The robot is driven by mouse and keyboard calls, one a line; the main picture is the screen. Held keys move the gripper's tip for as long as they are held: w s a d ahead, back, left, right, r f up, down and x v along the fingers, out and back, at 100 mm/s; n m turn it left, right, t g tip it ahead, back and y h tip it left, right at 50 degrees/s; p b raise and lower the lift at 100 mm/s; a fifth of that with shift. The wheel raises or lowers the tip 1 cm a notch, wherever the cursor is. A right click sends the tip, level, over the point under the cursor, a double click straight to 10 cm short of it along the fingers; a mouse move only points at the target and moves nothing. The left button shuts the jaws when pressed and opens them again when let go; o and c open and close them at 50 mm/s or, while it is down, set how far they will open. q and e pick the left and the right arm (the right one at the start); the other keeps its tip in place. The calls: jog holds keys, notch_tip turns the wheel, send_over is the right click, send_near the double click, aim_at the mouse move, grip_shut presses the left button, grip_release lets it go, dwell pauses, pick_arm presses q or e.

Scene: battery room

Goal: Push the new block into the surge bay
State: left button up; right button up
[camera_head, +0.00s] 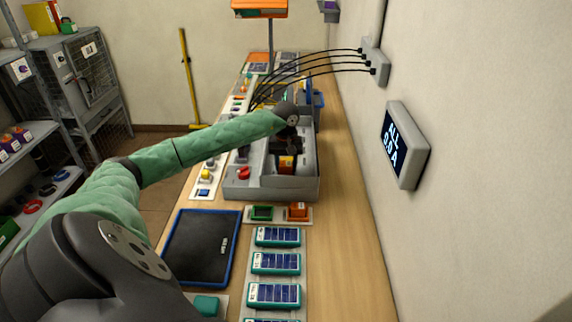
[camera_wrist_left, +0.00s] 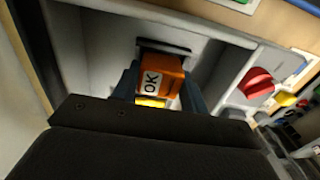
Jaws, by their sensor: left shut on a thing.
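The new block (camera_wrist_left: 162,78) is orange with a white OK label and a yellow strip at its near end. In the wrist view it sits between the blue fingers of my left gripper (camera_wrist_left: 160,92), which is shut on it. Its far end is at a dark-edged slot (camera_wrist_left: 178,49) in the grey housing, which looks like the surge bay; how deep it sits I cannot tell. In the head view the block (camera_head: 286,164) shows low inside the grey open housing (camera_head: 262,190), under my dark left gripper (camera_head: 287,155). My right gripper is not in view.
A red knob (camera_wrist_left: 256,83) is on the housing's panel beside the bay. Black cables (camera_head: 310,56) run from the wall to the bench. Several blue-faced modules (camera_head: 275,263) and a dark tray (camera_head: 203,245) lie on the near bench. A wall display (camera_head: 404,146) reads ALL 0.0 A.

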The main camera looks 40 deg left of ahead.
aim_at(286, 163)
pick_arm(q)
jog(key=shift+f+b, duration=0.35)
jog(key=shift+f, duration=0.1)
jog(key=o, duration=0.7)
jog(key=shift+r+p, duration=0.9)
jog(key=shift+r, duration=4.6)
